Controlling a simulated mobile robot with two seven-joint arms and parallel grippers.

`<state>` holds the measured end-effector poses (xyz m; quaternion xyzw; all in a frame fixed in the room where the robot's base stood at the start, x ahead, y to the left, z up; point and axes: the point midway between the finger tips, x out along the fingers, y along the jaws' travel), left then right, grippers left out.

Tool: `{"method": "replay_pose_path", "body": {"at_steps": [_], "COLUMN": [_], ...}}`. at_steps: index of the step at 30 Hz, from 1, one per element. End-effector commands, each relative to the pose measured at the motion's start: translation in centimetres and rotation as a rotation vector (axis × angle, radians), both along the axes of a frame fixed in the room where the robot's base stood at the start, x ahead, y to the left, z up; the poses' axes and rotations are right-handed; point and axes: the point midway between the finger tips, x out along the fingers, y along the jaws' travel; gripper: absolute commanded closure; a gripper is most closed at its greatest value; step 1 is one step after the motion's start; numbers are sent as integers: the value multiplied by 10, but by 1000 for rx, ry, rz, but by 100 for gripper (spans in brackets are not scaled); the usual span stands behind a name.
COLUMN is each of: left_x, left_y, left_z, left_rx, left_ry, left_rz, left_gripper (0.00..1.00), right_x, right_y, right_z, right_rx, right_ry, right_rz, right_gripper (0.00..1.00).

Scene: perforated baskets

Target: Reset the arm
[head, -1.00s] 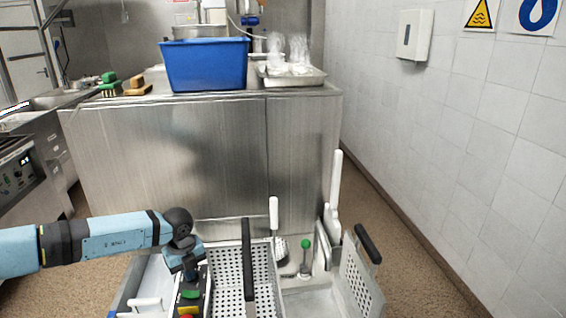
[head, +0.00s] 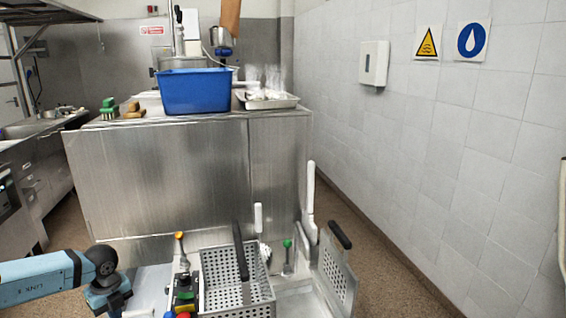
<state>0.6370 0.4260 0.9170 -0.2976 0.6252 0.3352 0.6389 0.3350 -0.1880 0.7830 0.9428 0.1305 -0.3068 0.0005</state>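My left arm (head: 50,276) comes in from the left and bends down at a dark round joint. Its gripper is below the picture edge or hidden, so its fingers do not show. My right arm and gripper are not in view. A perforated metal basket (head: 215,272) with an upright black handle stands in front of me, just right of the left arm. A second perforated panel (head: 338,272) with a black handle leans at its right.
A steel counter (head: 170,180) stands ahead, carrying a blue tub (head: 194,92), a metal tray (head: 268,102) and brushes (head: 108,108). White-handled tools (head: 309,200) stand upright behind the baskets. A tiled wall (head: 450,150) bounds the right. Brown floor is clear beside it.

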Motion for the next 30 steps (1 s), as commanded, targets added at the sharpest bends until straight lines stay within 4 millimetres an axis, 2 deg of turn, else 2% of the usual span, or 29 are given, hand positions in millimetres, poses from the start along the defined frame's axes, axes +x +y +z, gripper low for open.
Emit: {"method": "replay_pose_path", "body": {"at_steps": [1,2,6,12,18,21,25,30], "left_x": [-5,-7,-27,-58,-96,-111,-127,-144], "left_y": [23,34,-10,-68,-130,-152,-164,-154], "left_z": [2,3,-27,-54,-69,-68,-65,-66], "left_rx": [11,19,-160,-441,-795,-960,-1119,-1216], "left_ry": [0,0,17,0,-82,-162,-283,-447], "left_rz": [31,47,-18,-73,-59,-2,116,330], "left_gripper": [100,100,100,100,100,100,100,100], "right_x": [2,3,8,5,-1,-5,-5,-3], "right_y": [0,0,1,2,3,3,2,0], "right_z": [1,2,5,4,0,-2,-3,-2], "right_rx": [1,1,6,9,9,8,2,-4], "right_ry": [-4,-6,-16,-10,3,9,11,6], "right_rz": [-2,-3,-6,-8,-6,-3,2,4], "right_gripper": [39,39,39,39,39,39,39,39]}}
